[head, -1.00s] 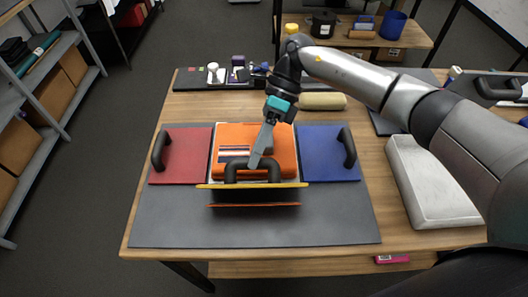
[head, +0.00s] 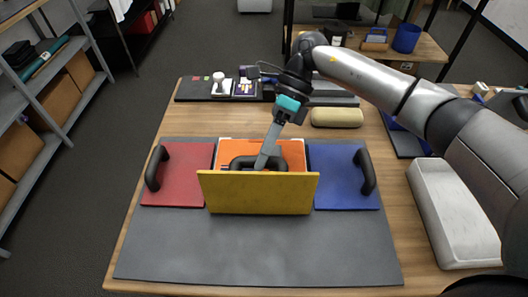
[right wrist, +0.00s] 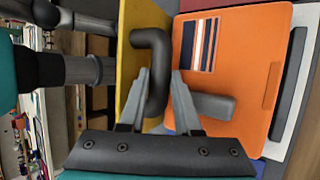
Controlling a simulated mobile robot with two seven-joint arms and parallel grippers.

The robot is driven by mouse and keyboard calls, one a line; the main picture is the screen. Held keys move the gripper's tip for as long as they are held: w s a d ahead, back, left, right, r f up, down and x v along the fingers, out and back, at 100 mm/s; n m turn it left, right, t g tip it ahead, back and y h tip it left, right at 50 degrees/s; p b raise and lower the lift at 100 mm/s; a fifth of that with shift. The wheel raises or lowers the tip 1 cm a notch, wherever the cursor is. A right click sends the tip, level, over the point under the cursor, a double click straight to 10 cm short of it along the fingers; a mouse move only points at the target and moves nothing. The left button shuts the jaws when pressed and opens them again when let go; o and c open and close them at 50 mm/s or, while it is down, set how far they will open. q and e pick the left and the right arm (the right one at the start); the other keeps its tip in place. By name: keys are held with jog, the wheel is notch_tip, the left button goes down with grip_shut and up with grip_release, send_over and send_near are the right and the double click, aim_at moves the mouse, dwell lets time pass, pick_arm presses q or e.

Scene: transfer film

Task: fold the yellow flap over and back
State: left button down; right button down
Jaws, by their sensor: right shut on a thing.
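The yellow flap (head: 258,193) stands up on edge in the head view, its broad yellow face toward me. Its black handle (head: 242,162) is on the far side, and its lower part is hidden by the flap. My right gripper (head: 263,160) comes down from behind and is shut on this handle. In the right wrist view the fingers (right wrist: 157,103) close around the black handle (right wrist: 153,62), with the yellow flap (right wrist: 129,50) beside it. The orange case (head: 292,150) lies behind the flap, partly hidden. My left gripper is not in view.
A red panel (head: 180,178) lies left of the flap and a blue panel (head: 335,178) right, each with a black handle. The grey mat (head: 258,248) in front is clear. A beige roll (head: 337,117) lies behind, and a white tray (head: 450,215) stands at right.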

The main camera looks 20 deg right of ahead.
jog(key=shift+s+f, duration=0.25)
jog(key=shift+f, duration=0.15)
jog(key=c, duration=0.9)
grip_release()
jog(key=shift+c, duration=0.2)
jog(key=o, duration=0.3)
jog(key=shift+r, duration=0.2)
jog(key=shift+o, duration=0.2)
jog(key=shift+w, duration=0.1)
jog(key=shift+r, duration=0.1)
jog(key=b+v, duration=0.1)
jog(key=v, duration=1.4)
jog(key=shift+w, duration=0.15)
